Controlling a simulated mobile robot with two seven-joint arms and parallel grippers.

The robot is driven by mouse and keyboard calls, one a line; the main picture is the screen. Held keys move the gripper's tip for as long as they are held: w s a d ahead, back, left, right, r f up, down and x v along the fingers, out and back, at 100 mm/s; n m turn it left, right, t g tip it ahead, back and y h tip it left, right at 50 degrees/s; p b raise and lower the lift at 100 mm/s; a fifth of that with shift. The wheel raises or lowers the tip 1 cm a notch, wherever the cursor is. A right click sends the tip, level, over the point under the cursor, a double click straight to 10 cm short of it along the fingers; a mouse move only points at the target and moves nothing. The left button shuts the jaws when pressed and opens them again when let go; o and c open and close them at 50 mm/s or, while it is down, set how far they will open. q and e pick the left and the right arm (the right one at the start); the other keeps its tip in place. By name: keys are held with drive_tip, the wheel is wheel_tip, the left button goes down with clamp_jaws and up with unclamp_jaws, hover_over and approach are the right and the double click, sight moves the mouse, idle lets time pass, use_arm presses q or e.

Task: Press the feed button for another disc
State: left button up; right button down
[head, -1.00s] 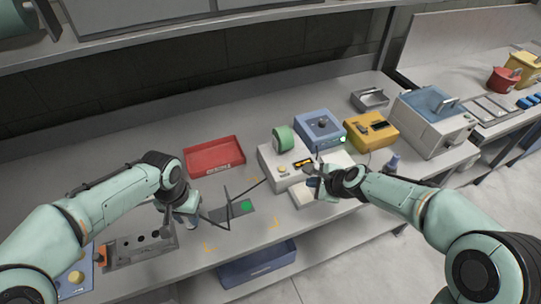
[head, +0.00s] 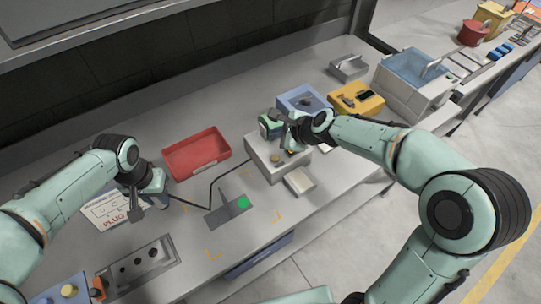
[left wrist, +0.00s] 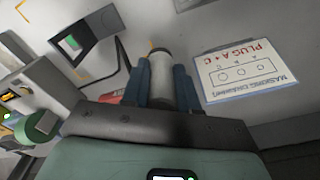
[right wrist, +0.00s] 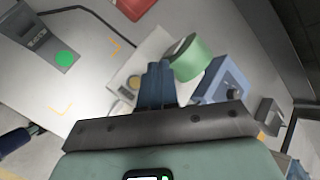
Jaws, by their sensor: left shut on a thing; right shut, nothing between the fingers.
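The white feeder box (head: 262,166) stands in the middle of the bench, with a green roll (head: 268,127) at its back and a round yellow button (head: 276,158) on top. The button also shows in the right wrist view (right wrist: 134,82). My right gripper (head: 291,152) is shut and empty, pointing down over the feeder beside the button. I cannot tell whether its tips touch the box. A green disc (head: 243,202) lies on a dark plate with an upright fin. My left gripper (left wrist: 160,88) is shut on a grey cylinder (left wrist: 161,68), left of the red tray.
A red tray (head: 197,156) sits behind the plate. A masking drawing (head: 103,207) and a grey holed block (head: 138,264) lie at the left. A blue box (head: 300,100) and a yellow box (head: 356,98) stand behind the feeder. A pale pad (head: 299,181) lies in front.

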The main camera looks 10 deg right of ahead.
sight(277, 160)
drive_tip(key=shift+f, duration=0.1)
